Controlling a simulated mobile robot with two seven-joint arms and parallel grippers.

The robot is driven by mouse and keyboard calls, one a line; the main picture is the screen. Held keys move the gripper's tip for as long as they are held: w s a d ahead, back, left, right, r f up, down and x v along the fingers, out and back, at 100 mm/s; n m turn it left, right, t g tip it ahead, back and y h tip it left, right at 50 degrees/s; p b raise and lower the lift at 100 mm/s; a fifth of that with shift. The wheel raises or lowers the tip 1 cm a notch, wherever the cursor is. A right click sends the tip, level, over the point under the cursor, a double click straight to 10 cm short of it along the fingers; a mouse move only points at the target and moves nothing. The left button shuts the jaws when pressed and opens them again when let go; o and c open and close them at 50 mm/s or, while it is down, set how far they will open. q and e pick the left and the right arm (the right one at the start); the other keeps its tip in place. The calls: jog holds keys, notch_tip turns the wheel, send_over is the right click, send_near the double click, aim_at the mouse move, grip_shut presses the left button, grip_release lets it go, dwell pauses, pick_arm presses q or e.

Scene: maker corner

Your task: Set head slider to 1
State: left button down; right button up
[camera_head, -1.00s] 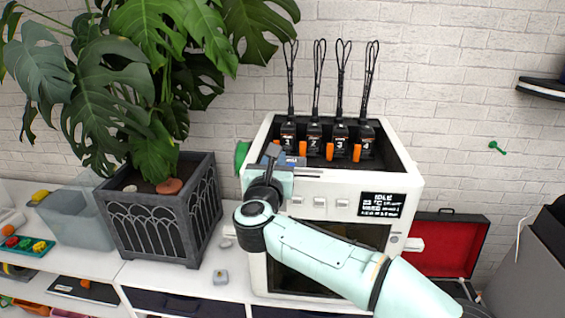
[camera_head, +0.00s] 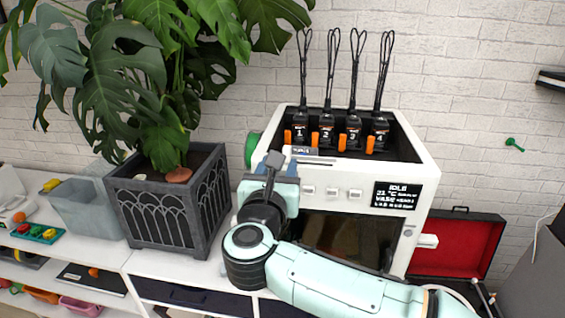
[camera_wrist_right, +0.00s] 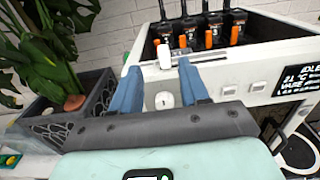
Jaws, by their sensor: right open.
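A white machine (camera_head: 330,205) has a thin slot (camera_head: 315,160) along its top front edge, below print heads 1 (camera_head: 299,133), 2 (camera_head: 326,134), 3 (camera_head: 353,135) and 4 (camera_head: 379,136). A white slider knob (camera_wrist_right: 165,57) shows near the slot's left end in the right wrist view. My right gripper (camera_wrist_right: 159,68) is open, with blue fingers either side of the knob's line and the knob just beyond the fingertips. Contact cannot be told. In the head view my right gripper (camera_head: 277,166) covers the machine's upper left front and hides the knob. My left gripper is not in view.
White buttons (camera_head: 332,192) and an IDLE display (camera_head: 397,195) are right of my gripper on the machine's front. A planter (camera_head: 165,205) with a large plant stands close on the left. An open red-lined case (camera_head: 455,245) lies on the right.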

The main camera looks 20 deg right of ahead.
jog(key=shift+b+v, duration=0.4)
jog(key=shift+v, duration=1.8)
jog(key=shift+w, duration=0.1)
